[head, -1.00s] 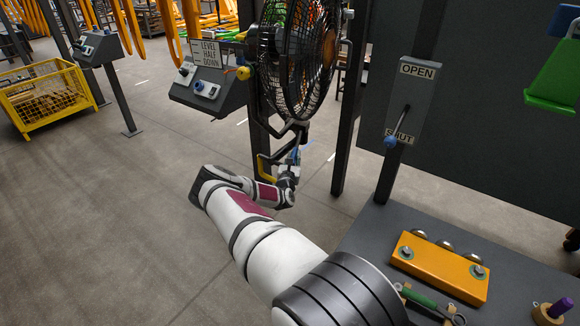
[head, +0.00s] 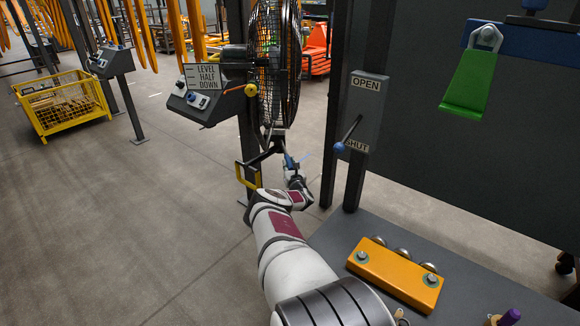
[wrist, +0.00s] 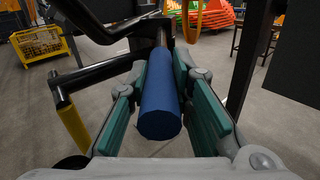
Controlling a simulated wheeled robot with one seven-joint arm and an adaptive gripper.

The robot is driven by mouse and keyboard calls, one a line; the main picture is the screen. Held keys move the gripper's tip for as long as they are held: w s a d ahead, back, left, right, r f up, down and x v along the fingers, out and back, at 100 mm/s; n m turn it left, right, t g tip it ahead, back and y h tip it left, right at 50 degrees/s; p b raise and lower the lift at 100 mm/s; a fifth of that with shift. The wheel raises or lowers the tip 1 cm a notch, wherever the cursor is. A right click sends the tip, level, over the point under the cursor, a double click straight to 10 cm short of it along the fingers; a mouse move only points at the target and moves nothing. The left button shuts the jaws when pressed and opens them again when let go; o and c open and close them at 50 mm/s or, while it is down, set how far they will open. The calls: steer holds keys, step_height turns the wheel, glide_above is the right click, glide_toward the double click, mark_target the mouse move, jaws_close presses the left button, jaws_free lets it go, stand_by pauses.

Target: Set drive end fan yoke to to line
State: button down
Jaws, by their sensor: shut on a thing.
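A black caged fan (head: 275,70) hangs on a dark post, its cage seen nearly edge-on. Below it a dark yoke with arms (head: 268,145) carries a blue handle (head: 290,161) and a yellow handle (head: 246,176). In the wrist view the blue handle (wrist: 161,108) lies between the green finger pads of my gripper (wrist: 158,80), which is shut on it. The yellow handle (wrist: 74,128) is free, to the left. A placard (head: 206,77) reads LEVEL, HALF, DOWN, with a yellow knob (head: 250,90) at its right, near DOWN. No "to line" label is readable.
A grey panel (head: 362,110) marked OPEN and SHUT has a blue-tipped lever (head: 340,147) near SHUT. A grey table (head: 450,260) with an orange block (head: 395,274) stands at the right. A green flap (head: 468,84) hangs above.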

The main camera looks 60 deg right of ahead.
steer(key=shift+s+d, duration=0.25)
steer(key=shift+s, duration=0.05)
steer(key=c, duration=1.4)
jaws_free()
steer(key=shift+d, duration=0.1)
steer(key=shift+c, duration=0.2)
steer(key=shift+s+a+f, duration=0.1)
steer(key=shift+s+a, duration=0.15)
steer(key=shift+a, duration=0.3)
steer(key=v, duration=1.1)
steer(key=shift+d, duration=0.15)
